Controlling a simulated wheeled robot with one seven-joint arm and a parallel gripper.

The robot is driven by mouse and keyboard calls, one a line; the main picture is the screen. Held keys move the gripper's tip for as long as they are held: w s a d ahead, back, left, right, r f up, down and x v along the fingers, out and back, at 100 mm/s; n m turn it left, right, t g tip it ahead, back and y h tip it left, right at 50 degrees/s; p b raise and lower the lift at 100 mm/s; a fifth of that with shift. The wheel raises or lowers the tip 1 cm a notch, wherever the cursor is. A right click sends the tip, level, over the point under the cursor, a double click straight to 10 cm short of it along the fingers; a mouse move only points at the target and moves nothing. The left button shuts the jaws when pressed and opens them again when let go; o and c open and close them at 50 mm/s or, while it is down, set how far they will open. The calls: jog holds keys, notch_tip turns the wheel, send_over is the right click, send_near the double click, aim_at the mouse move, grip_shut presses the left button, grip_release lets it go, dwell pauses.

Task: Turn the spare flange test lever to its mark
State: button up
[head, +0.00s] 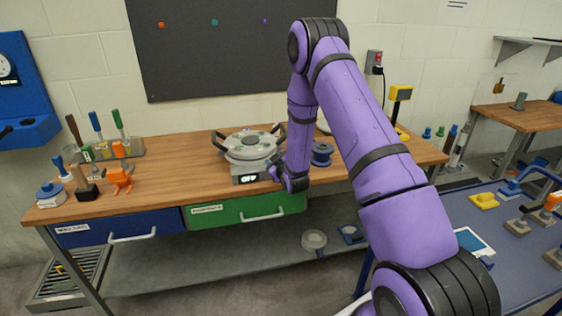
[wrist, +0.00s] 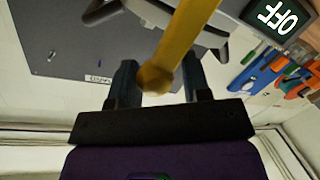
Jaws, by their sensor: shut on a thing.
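The flange test device (head: 248,150) is a round grey unit with handles around its lid, standing on the wooden bench. A small dark display (head: 248,179) on its front reads OFF; it also shows at the upper right of the wrist view (wrist: 277,17). My gripper (head: 277,172) is at the device's front right side. In the wrist view my gripper (wrist: 160,72) has its dark fingers on either side of the rounded end of a yellow lever (wrist: 187,40), and is shut on it. The lever slants up and right out of frame. Its mark cannot be made out.
A tool rack (head: 115,150) and orange clamp (head: 119,180) stand left on the bench (head: 165,178). A blue spool (head: 321,153) is close right of my forearm. A blue drawer (head: 118,228) and green drawer (head: 243,208) are below.

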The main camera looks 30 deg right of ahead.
jog(key=a+n, duration=0.1)
jog(key=n, duration=0.1)
jog(key=w+a+f+n+h, duration=0.1)
jog(key=a+n, duration=0.2)
jog(key=shift+w+a+f+n+g+h, duration=0.2)
jog(key=shift+a+n+g+h, duration=0.1)
jog(key=shift+n+g, duration=0.1)
jog(key=shift+w+a+f+n+h, duration=0.15)
jog(key=shift+a+f+n+h, duration=0.15)
jog(key=shift+a+f+n, duration=0.45)
grip_shut()
jog(key=shift+d+r+n, duration=0.2)
jog(key=shift+n, duration=0.05)
jog(key=o, duration=1.1)
grip_release()
jog(key=v, duration=1)
jog(key=shift+s, duration=0.35)
jog(key=shift+a+r, duration=0.15)
